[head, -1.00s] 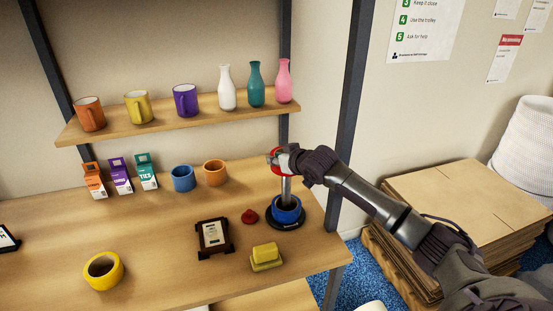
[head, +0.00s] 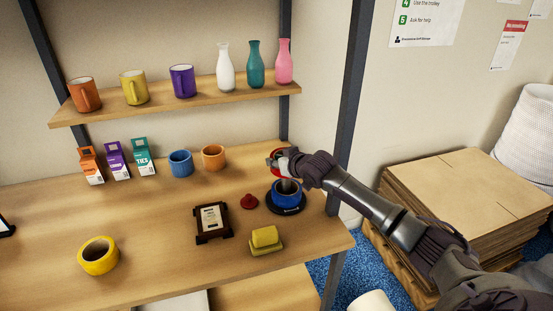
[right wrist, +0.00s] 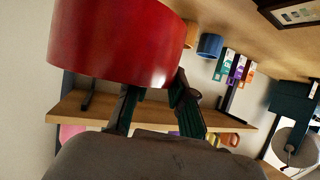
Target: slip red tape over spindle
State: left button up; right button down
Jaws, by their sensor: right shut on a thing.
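The red tape (right wrist: 118,40) is a glossy red roll that fills the upper left of the right wrist view. In the head view only part of the red tape (head: 279,175) shows beside my fingers. My right gripper (head: 281,163) is shut on it. The spindle's grey post (head: 288,183) shows briefly below the red tape, above a blue tape (head: 287,195) seated on the dark round base (head: 290,210). The post's top is hidden by the roll and gripper, so I cannot tell whether it is inside the red roll. My left gripper is not in view.
Orange (head: 213,157), blue (head: 180,163) and yellow (head: 98,255) rolls sit further left. A shelf post (head: 352,95) rises to the right.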

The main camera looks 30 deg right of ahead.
aim_at(277, 170)
jog(key=shift+s+f+b, duration=0.15)
jog(key=shift+f+b, duration=0.15)
jog(key=shift+f, duration=0.65)
jog(key=shift+f+b, duration=0.35)
jog(key=shift+f, duration=0.4)
jog(key=shift+f+b, duration=1)
jog(key=shift+f, duration=1.05)
jog(key=shift+d, duration=0.1)
jog(key=c, duration=0.9)
grip_release()
